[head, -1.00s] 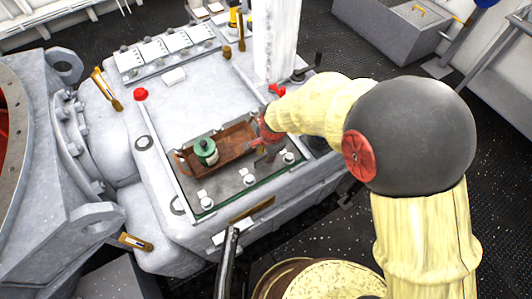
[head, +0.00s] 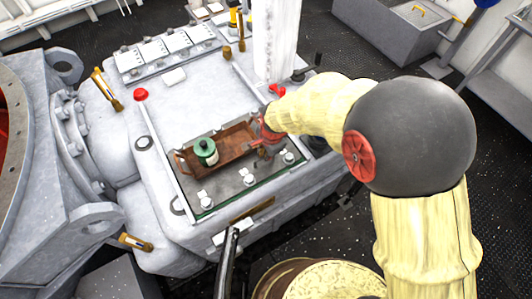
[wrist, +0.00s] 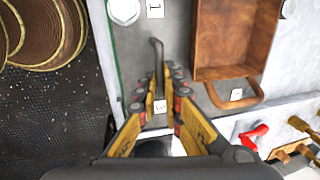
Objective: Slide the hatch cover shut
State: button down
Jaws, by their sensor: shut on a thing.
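My gripper (head: 264,140) reaches down over the right side of a dark grey panel (head: 228,190) on the grey machine. In the wrist view, my gripper (wrist: 168,78) has its two fingers closed around a dark bent lever (wrist: 157,52), by a label marked 3 (wrist: 160,106). In the head view the gripper and arm mostly hide this lever. I cannot pick out a hatch cover with certainty in either view.
A brown wooden tray (head: 233,143) with a green-lidded jar (head: 206,152) lies on the panel, close beside my gripper. A red knob (head: 140,94) and a white column (head: 274,40) stand on the machine. Dark deck (head: 345,130) is open at right.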

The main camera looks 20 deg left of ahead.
jog(key=shift+s+d+p, duration=0.35)
jog(key=shift+d+p, duration=0.05)
jog(key=shift+p, duration=0.2)
jog(key=c, duration=1.9)
grip_release()
jog(key=shift+f, duration=0.1)
jog(key=shift+s+d+r+p, duration=0.25)
jog(key=shift+r+p, duration=0.9)
jog(key=shift+r, duration=0.35)
jog(key=shift+s+d+r+p, duration=0.1)
jog(key=shift+d+r+p, duration=0.1)
jog(key=shift+r+p, duration=1.1)
jog(key=shift+s+d+r+p, duration=0.25)
jog(key=shift+r+p, duration=0.7)
jog(key=shift+r, duration=0.7)
jog(key=r, duration=0.4)
jog(key=s+d+r, duration=0.1)
jog(key=r, duration=0.6)
jog(key=shift+s+d+r, duration=0.15)
jog(key=shift+d+r, duration=0.25)
